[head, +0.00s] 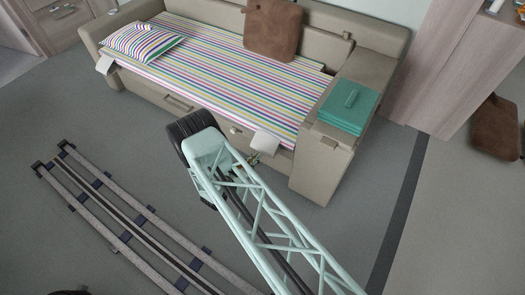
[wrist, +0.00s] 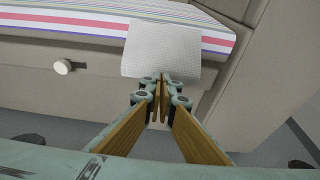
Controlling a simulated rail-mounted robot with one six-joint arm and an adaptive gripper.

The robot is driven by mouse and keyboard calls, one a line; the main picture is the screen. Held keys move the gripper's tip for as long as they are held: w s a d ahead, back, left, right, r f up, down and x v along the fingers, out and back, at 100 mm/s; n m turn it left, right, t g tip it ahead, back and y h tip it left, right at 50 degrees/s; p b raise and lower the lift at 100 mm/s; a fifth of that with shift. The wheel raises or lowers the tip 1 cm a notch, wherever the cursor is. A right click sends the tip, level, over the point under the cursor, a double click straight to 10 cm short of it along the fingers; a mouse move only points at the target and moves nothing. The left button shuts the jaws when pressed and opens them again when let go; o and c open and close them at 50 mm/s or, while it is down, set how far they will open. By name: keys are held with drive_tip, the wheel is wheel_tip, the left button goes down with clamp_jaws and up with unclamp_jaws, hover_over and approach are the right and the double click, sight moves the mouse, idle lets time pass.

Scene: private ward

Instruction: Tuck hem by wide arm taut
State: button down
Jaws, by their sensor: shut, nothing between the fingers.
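A striped sheet (head: 235,70) covers the sofa bed's seat. A white hem flap (head: 265,143) hangs over the front edge at the right end, near the wide arm (head: 318,150). In the wrist view the flap (wrist: 160,50) hangs straight ahead below the striped edge (wrist: 70,22). A second white flap (head: 105,65) hangs at the left end. My gripper (head: 254,160) is at the right flap's lower edge. In the wrist view my gripper (wrist: 161,78) is shut and empty, its tips overlapping the flap's bottom edge in the picture. I cannot tell whether they touch it.
A folded green cloth stack (head: 347,105) lies on the wide arm. A striped pillow (head: 142,42) and a brown cushion (head: 272,28) are on the sofa. A drawer knob (wrist: 63,67) sticks out left of the flap. Floor rails (head: 130,225) lie at the left.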

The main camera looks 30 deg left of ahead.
sight(261, 151)
drive_tip(key=shift+w+b, duration=0.65)
drive_tip(key=shift+w, duration=1.05)
idle(2.0)
drive_tip(key=shift+s, duration=0.95)
idle(0.3)
drive_tip(key=shift+p+v, duration=0.55)
drive_tip(key=shift+v, duration=1.95)
